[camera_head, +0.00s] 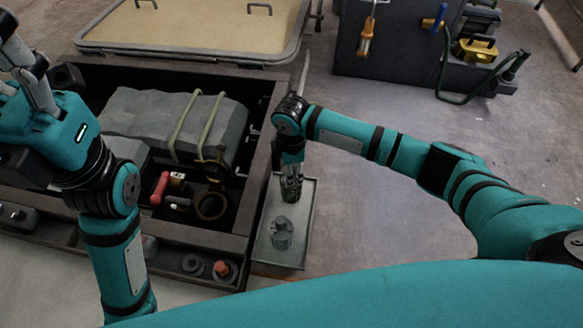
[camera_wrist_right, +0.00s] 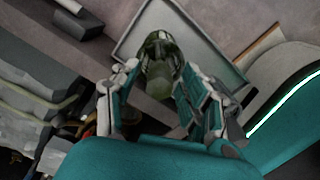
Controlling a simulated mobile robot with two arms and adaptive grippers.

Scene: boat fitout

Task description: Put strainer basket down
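The strainer basket (camera_head: 291,190) is a dark, greenish rounded piece above or on the shallow grey tray (camera_head: 307,225) in the head view. My right gripper (camera_head: 291,176) points down at it. In the right wrist view the basket (camera_wrist_right: 158,62) sits between the two fingertips of this gripper (camera_wrist_right: 158,78), which appear to touch its sides. I cannot tell whether its bottom touches the tray. A grey notched part (camera_head: 283,233) stands in the near half of the tray. My left gripper (camera_head: 22,65) is raised at the left edge, empty, partly cut off.
Left of the tray is an open dark-framed bay (camera_head: 245,200) holding a grey ribbed block (camera_head: 170,120), a red-handled valve (camera_head: 160,188) and a dark ring (camera_head: 211,206). A sand-coloured hatch panel (camera_head: 190,25) lies behind. The floor right of the tray is partly clear.

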